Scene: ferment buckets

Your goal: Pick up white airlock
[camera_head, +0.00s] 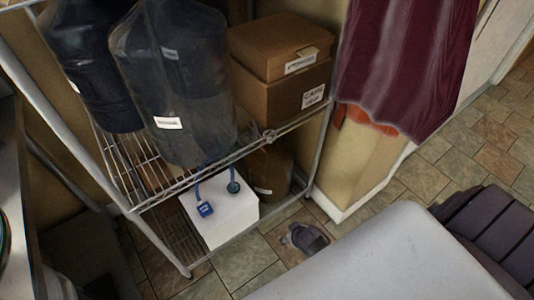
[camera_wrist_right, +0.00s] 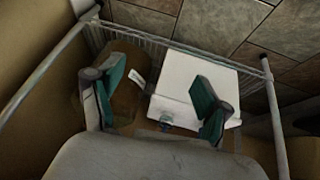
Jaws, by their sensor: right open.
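I cannot make out a white airlock in either view. A white box (camera_head: 222,218) stands on the lower shelf of the wire rack, and a blue piece with a cord (camera_head: 205,208) hangs over its top. In the right wrist view the white box (camera_wrist_right: 195,72) lies past my right gripper (camera_wrist_right: 158,68), with a small dark teal piece (camera_wrist_right: 166,118) near its edge. The right gripper's two teal-padded fingers are apart with nothing between them; one overlaps the box in the picture. My left gripper is not in view.
Dark carboys (camera_head: 180,85) stand on the upper wire shelf beside stacked cardboard boxes (camera_head: 285,75). A brown jug (camera_head: 268,172) with a label stands beside the white box. A grey object (camera_head: 305,238), unclear, shows over the tiled floor. A maroon cloth (camera_head: 405,65) hangs at the right.

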